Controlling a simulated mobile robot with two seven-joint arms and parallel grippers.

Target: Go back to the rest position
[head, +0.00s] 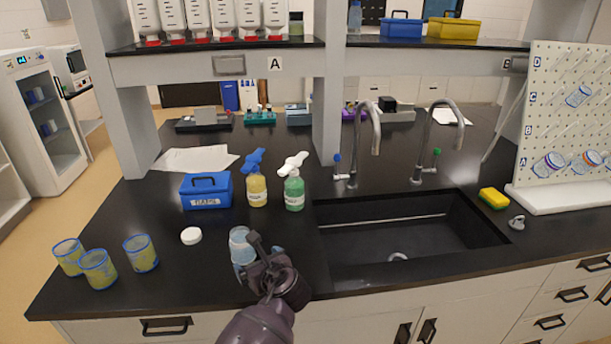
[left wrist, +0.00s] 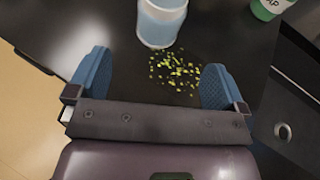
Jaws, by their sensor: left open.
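My left gripper (head: 258,258) is over the front of the black counter, left of the sink. In the left wrist view its two blue fingers are spread wide, with nothing held between them (left wrist: 152,85). A clear cup with pale blue contents (head: 240,243) stands upright on the counter just beyond the fingers, partly hidden by the gripper in the head view. The cup also shows in the left wrist view (left wrist: 161,22), apart from both fingers. Small yellow-green bits (left wrist: 178,72) show between the cup and the gripper. My right gripper is in neither view.
Several blue-rimmed cups with yellowish contents (head: 98,270) stand at left. A white lid (head: 191,235), a blue box (head: 206,191), a yellow bottle (head: 257,191) and a green bottle (head: 294,193) are behind. The sink (head: 400,240) is to the right; the shelf post (head: 327,120) rises behind.

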